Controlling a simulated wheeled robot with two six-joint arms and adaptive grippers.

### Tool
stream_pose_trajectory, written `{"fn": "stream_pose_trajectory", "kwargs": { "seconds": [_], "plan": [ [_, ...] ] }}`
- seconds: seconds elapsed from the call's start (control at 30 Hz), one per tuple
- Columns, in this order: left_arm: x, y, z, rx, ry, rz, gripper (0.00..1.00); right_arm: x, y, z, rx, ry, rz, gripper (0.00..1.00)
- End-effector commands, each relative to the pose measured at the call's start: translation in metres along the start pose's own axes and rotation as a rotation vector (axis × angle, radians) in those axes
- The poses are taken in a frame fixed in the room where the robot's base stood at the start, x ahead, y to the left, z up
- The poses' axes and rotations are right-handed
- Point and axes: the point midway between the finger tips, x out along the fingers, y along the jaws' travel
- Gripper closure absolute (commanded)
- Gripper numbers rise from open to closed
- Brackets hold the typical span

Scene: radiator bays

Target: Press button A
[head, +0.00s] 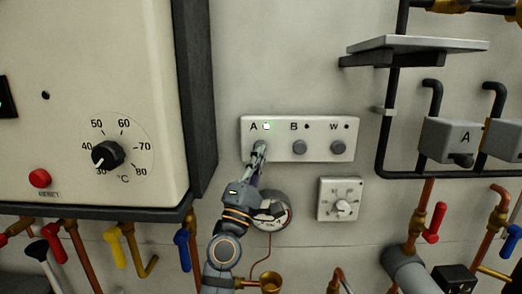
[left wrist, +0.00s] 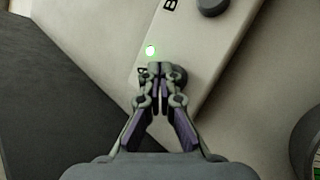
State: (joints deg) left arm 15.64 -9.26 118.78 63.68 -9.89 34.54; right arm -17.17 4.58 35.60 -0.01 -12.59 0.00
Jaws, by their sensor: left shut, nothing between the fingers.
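A pale button panel (head: 320,130) on the wall carries three round grey buttons in a row, labelled A, B and W. The lamps by B and W are dark. My left gripper (head: 259,147) is shut and empty, with its fingertips over button A and mostly hiding it. In the left wrist view, the fingertips (left wrist: 162,70) overlap the grey edge of button A (left wrist: 180,75). I cannot tell whether they touch it. My right gripper is not in view.
A boiler casing (head: 90,90) with a temperature dial (head: 107,154) and a red reset button (head: 39,178) stands left. A round gauge (head: 271,212) sits behind my left wrist. A square dial box (head: 341,199) is below the panel. Pipes and a shelf (head: 425,44) are right.

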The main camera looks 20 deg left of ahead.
Motion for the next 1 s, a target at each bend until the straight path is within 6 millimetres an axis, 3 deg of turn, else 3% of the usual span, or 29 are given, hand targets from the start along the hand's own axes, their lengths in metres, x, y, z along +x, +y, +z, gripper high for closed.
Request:
{"fn": "stream_pose_trajectory", "kwargs": {
  "seconds": [1.0],
  "plan": [
    [0.0063,-0.0044,-0.0041,0.000,0.000,0.000,1.00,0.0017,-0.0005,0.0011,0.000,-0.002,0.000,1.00]
  ]
}}
